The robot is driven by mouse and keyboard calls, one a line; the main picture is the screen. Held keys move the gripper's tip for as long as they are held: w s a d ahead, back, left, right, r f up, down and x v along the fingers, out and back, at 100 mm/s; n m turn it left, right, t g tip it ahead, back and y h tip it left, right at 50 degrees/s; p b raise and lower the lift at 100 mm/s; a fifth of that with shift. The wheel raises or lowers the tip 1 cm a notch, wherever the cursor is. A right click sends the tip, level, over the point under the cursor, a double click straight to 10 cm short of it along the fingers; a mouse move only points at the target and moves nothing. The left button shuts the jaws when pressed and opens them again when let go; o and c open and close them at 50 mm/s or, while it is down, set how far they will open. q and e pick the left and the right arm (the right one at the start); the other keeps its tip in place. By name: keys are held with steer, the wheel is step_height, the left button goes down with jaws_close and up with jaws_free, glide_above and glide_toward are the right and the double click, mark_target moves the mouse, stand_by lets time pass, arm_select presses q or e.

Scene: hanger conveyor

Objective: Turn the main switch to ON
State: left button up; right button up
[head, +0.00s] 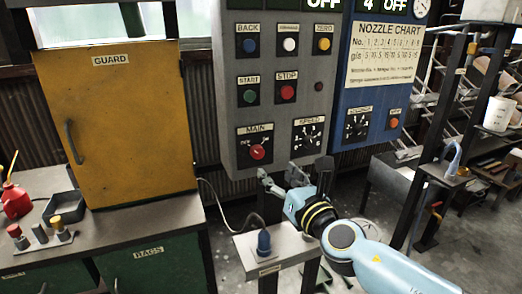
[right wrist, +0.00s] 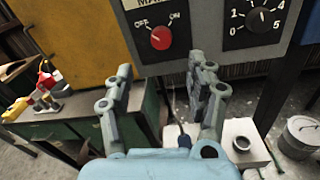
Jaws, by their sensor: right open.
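The main switch is a red round knob (head: 257,152) on a black plate at the lower left of the grey control panel (head: 310,68). In the right wrist view the knob (right wrist: 160,38) sits between the OFF and ON labels. A small pale mark on it seems to point up-left toward OFF. My right gripper (head: 279,174) is just below and right of the knob, apart from it. In the right wrist view its two fingers (right wrist: 166,75) are spread and empty, with the knob above the gap. My left gripper is not in view.
A speed dial (head: 309,134) is right of the main switch, with start (head: 249,96) and stop (head: 287,91) buttons above. A blue panel (head: 377,98) adjoins on the right. A yellow guard cabinet (head: 118,115) stands left. A pedestal with a blue item (head: 264,242) is below.

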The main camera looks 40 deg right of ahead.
mark_target(259, 155)
steer(key=w, duration=0.3)
steer(key=w+d, duration=0.1)
steer(key=w, duration=0.4)
steer(key=shift+w+d+f, duration=0.15)
steer(key=shift+w+d, duration=0.2)
steer(key=shift+w, duration=0.05)
steer(key=shift+w+d, duration=0.1)
steer(key=shift+w, duration=0.2)
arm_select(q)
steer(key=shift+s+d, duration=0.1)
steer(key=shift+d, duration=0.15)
arm_select(e)
steer(key=c, duration=1.1)
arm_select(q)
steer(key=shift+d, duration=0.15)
arm_select(e)
steer(key=shift+c, duration=0.2)
